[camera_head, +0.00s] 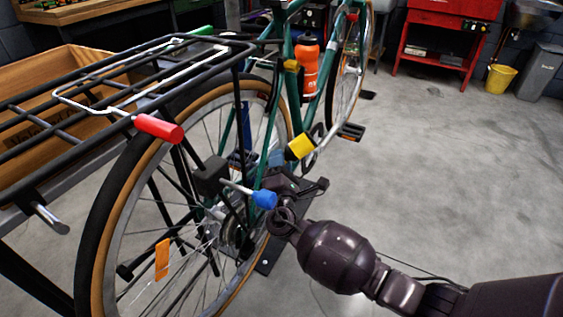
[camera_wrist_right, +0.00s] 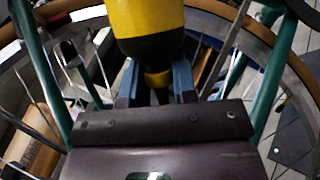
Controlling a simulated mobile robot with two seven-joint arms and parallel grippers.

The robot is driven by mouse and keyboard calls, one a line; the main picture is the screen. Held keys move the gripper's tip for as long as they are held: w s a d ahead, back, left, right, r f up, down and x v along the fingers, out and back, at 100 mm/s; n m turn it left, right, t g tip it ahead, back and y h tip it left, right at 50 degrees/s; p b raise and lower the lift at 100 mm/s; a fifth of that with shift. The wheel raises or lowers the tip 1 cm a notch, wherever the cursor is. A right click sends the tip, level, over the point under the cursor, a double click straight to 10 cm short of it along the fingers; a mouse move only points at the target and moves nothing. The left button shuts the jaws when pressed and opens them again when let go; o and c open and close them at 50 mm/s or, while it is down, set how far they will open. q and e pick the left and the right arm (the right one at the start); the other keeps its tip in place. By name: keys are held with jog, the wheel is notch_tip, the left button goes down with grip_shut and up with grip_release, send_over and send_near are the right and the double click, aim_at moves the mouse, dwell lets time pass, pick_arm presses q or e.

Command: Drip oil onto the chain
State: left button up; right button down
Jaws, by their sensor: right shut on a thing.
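A yellow bottle with a black band (camera_head: 300,146) is at the bike's lower frame, just beyond my right gripper (camera_head: 291,187). It also shows large in the right wrist view (camera_wrist_right: 150,25), tilted, its narrow yellow end between the two blue-grey fingers. My right gripper is shut on it. The green bike (camera_head: 275,130) stands with its rear wheel (camera_head: 135,195) nearest me. The rear sprocket (camera_head: 232,238) is left of my gripper. The chain itself is too dark and small to make out clearly. My left gripper is not in view.
A black rack (camera_head: 120,80) with a red-ended bar covers the upper left, beside a wooden crate (camera_head: 65,115). A blue-tipped lever (camera_head: 263,199) is close left of my right gripper. A yellow bucket (camera_head: 499,80) stands far off. The floor to the right is clear.

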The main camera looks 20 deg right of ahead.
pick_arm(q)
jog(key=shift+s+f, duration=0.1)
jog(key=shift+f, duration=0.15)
pick_arm(e)
jog(key=shift+w+d, duration=0.25)
jog(key=shift+d, duration=0.1)
pick_arm(q)
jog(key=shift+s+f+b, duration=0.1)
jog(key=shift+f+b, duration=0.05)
jog(key=shift+b, duration=0.45)
pick_arm(e)
jog(key=shift+w+d, duration=0.6)
jog(key=shift+d, duration=0.15)
dwell(1.1)
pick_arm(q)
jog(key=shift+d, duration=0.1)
pick_arm(e)
jog(key=shift+s+a, duration=0.3)
jog(key=shift+a, duration=0.1)
dwell(0.5)
